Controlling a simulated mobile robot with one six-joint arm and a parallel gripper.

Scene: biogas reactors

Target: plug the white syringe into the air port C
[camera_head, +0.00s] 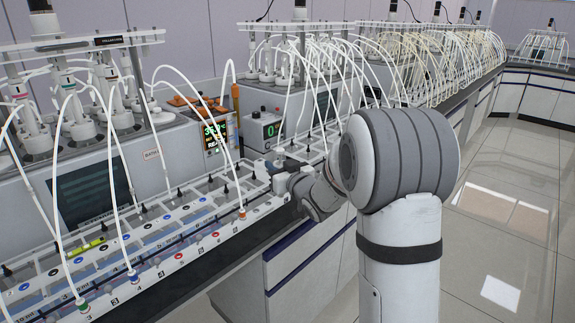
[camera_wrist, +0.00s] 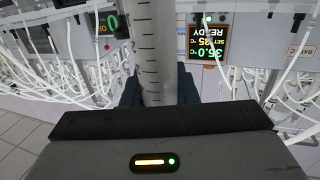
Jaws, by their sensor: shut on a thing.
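The white syringe (camera_wrist: 150,45) shows in the wrist view as a pale barrel with dark graduation marks, running up out of the top of the picture. My gripper (camera_wrist: 160,92) is shut on it, with a dark blue finger on either side. In the head view my gripper (camera_head: 283,172) is beyond my forearm, low over the right end of the near tube rack. The syringe cannot be made out clearly there. I cannot tell which fitting is air port C. The syringe's far end is out of view in the wrist picture.
The near rack (camera_head: 170,240) carries numbered positions and coloured ports with white tubes looping over it. A bath display (camera_head: 214,133) and a control box (camera_head: 262,130) stand behind. More tubed reactors (camera_head: 420,60) line the bench. The floor (camera_head: 505,210) at right is clear.

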